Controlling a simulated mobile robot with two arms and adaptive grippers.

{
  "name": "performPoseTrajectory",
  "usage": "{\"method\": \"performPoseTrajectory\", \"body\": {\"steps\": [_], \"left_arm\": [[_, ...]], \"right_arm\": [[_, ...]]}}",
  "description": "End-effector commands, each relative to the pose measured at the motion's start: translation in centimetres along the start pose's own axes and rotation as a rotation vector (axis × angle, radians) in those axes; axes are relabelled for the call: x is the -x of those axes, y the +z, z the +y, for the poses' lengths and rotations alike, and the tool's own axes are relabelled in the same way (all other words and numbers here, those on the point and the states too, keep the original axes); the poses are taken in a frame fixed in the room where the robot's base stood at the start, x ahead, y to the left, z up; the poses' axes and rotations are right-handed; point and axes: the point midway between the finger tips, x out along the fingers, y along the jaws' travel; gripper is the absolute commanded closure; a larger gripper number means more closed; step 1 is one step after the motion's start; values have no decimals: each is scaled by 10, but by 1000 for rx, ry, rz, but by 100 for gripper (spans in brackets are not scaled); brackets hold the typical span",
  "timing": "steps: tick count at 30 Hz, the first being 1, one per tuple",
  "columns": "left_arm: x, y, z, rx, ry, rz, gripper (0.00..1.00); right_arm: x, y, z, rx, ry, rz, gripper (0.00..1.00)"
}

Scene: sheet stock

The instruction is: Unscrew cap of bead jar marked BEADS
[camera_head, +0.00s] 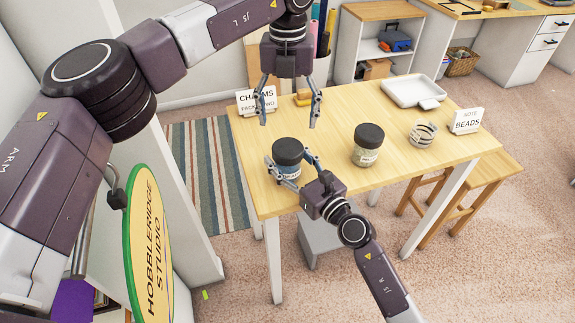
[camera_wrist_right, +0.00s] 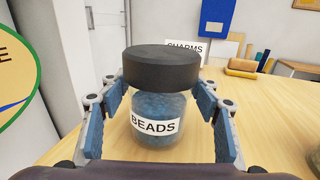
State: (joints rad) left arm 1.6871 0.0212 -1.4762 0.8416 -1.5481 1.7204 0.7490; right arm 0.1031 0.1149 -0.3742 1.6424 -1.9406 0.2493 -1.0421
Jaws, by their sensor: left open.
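The jar marked BEADS (camera_wrist_right: 155,125) holds blue beads and has a wide dark cap (camera_wrist_right: 162,68), which is on it. In the head view this jar (camera_head: 288,171) stands upright near the table's front left corner. My right gripper (camera_head: 287,157) has its fingers on both sides of the jar body, below the cap. In the right wrist view a gap shows between the fingers and the glass, so it looks open. My left gripper (camera_head: 289,124) is open and empty, pointing down above and behind the jar.
A second dark-capped jar (camera_head: 366,157) with pale contents stands to the right. Beyond it are a ringed metal object (camera_head: 422,134), a NOTE BEADS card (camera_head: 467,121) and a white tray (camera_head: 405,91).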

Motion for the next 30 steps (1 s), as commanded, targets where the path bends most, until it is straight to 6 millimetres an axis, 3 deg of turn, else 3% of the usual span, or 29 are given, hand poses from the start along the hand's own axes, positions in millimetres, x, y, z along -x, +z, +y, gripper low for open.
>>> {"method": "performPoseTrajectory", "body": {"steps": [1,15,22,30], "left_arm": [[0,0,0,0,0,0,30],[0,0,0,-3,0,0,30],[0,0,0,-167,0,0,30],[0,0,0,-652,0,0,30]], "right_arm": [[0,0,0,0,0,0,51],[0,0,0,0,0,0,100],[0,0,0,0,-1,-1,100],[0,0,0,0,-1,-1,100]]}}
